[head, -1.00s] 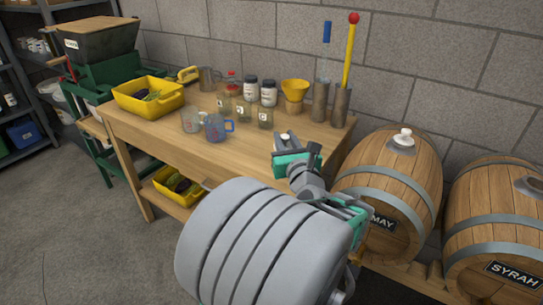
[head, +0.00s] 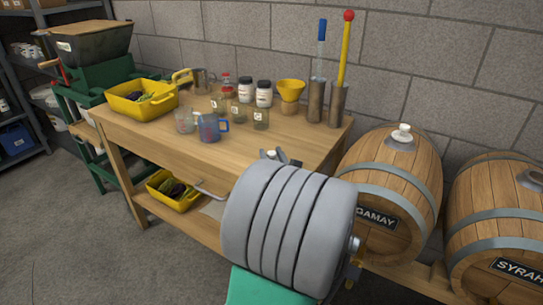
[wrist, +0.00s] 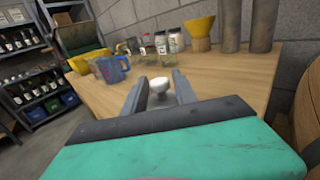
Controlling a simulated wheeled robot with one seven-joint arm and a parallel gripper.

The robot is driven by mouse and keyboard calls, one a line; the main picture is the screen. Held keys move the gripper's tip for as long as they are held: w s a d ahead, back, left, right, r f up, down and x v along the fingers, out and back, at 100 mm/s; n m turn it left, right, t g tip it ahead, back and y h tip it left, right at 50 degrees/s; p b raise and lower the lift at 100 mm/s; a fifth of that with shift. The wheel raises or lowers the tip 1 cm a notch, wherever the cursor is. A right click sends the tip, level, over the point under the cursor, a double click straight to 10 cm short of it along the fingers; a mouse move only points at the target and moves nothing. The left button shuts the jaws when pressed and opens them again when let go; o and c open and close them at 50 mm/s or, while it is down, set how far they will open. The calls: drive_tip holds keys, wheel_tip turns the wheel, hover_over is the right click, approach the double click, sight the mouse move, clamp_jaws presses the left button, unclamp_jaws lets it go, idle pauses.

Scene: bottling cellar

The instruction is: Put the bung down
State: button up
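My gripper (wrist: 160,92) is shut on a white bung (wrist: 158,86), which sits between its two grey fingers. In the head view the bung (head: 270,154) shows at the fingertips, by the front right part of the wooden bench (head: 262,150). Much of my gripper is hidden there behind my grey arm link. I cannot tell whether the bung touches the bench top.
Measuring jugs (head: 211,127), small jars (head: 261,117), a yellow funnel (head: 291,90) and metal cylinders (head: 338,104) stand farther back. The bench's front right is clear. Right are the Gamay barrel (head: 368,170), with a white bung (head: 402,134), and Syrah barrel (head: 495,205).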

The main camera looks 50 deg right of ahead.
drive_tip(key=shift+o, duration=1.1)
